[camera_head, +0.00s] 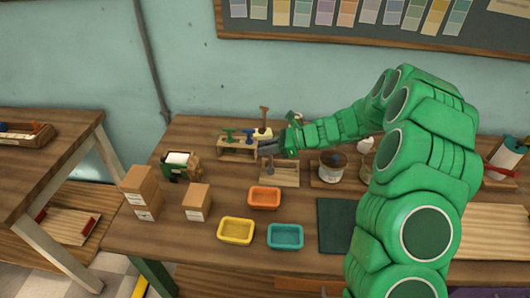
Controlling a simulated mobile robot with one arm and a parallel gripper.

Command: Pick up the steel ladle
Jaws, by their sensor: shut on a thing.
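My gripper (266,146) is at the far middle of the workbench, at the end of my green arm, with its dark jaws closed over a small wooden stand (291,182). A thin grey steel piece, which looks like the ladle (269,167), hangs down just below the jaws in front of the stand. The jaws are shut on it, as far as this small view shows. I cannot tell whether its lower end touches the stand.
Orange (264,206), yellow (236,242) and teal (285,247) trays lie in front. Cardboard boxes (196,214) stand to the left. A rack with green and blue tools (233,153) is behind left. A pot (331,168) stands right of the stand. My arm hides part of the right side.

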